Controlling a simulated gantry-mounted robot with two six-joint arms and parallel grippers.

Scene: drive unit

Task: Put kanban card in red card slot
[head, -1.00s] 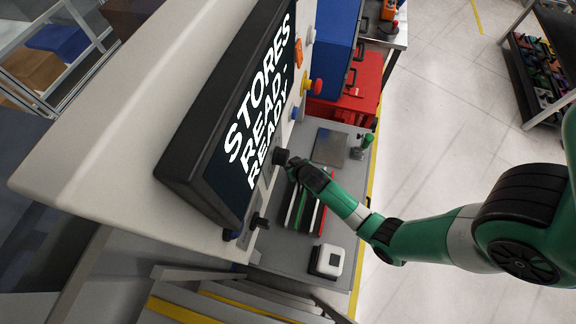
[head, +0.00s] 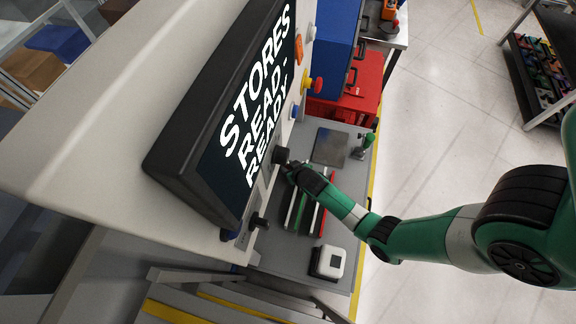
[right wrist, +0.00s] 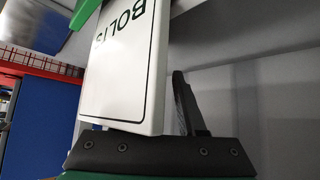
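My right gripper (head: 300,173), dark at the end of the green arm, is low beside the console, over the upper end of a card rack. In the right wrist view a white card (right wrist: 125,70) lettered BOLTS, upside down, fills the space just above the gripper's dark palm. One dark finger (right wrist: 185,105) shows at the card's right edge; the other is hidden, so the grip is unclear. The rack shows dark, white and green strips, and a red slot (head: 321,218) at its right side. My left gripper is not in view.
The console screen (head: 232,120) stands close on the left, with a black knob (head: 281,156) near the gripper. A metal plate (head: 330,148) and red box (head: 350,95) lie behind.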

